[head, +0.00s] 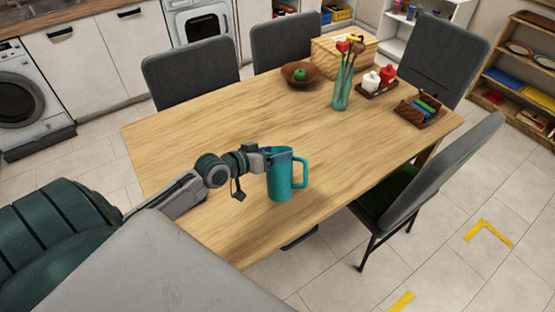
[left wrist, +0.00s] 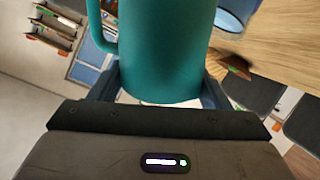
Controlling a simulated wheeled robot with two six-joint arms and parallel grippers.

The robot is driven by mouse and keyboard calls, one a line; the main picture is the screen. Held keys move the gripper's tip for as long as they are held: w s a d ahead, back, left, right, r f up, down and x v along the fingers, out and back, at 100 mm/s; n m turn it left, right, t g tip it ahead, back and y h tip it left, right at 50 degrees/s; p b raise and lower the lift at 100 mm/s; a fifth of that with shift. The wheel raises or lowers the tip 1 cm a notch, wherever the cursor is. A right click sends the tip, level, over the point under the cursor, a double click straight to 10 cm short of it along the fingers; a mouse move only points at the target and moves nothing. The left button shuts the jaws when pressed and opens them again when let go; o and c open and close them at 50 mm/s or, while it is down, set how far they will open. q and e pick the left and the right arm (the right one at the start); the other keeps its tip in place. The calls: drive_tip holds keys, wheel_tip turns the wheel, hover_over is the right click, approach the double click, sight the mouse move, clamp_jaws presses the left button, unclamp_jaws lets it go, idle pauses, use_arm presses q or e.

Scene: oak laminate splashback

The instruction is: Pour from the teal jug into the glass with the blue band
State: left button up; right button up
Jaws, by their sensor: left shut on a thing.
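The teal jug (head: 281,182) is near the front edge of the table, about upright, with its handle on the right. My left gripper (head: 280,155) comes in from the left and is shut on the jug. In the left wrist view the jug (left wrist: 165,50) fills the middle between the fingers. A clear, blue-tinted vessel (left wrist: 236,12), which looks like the glass with the blue band, is partly in that view at the upper right, apart from the jug. I cannot make out the glass in the head view. My right gripper is not in view.
The wooden table (head: 220,125) is largely clear left of the jug. Towards the back are a brown bowl (head: 297,73) with a green fruit, a flower vase (head: 342,92), a bread box (head: 344,52), a condiment tray (head: 377,88) and a dark caddy (head: 420,111). Grey chairs surround the table.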

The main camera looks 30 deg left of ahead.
sight(275, 172)
use_arm(q)
drive_tip(key=f+b, duration=0.1)
drive_tip(key=s+d+f+m+t+b, duration=0.1)
drive_tip(key=shift+s+d+f+b, duration=0.1)
drive_tip(key=shift+s+f+b, duration=0.15)
drive_tip(key=shift+b, duration=0.15)
drive_tip(key=s+m+t+b, duration=0.1)
drive_tip(key=s+d+m+b, duration=0.1)
drive_tip(key=shift+d+f+t+b, duration=0.15)
drive_tip(key=shift+d+t+b, duration=0.15)
drive_tip(key=shift+t+b, duration=0.1)
drive_tip(key=shift+s+d+f+m+t+b, duration=0.1)
drive_tip(key=shift+s+d+m+t+b, duration=0.2)
drive_tip(key=shift+b, duration=0.3)
drive_tip(key=shift+s+d+m+b, duration=0.1)
drive_tip(key=shift+s+m+b, duration=0.15)
drive_tip(key=shift+m+b, duration=0.1)
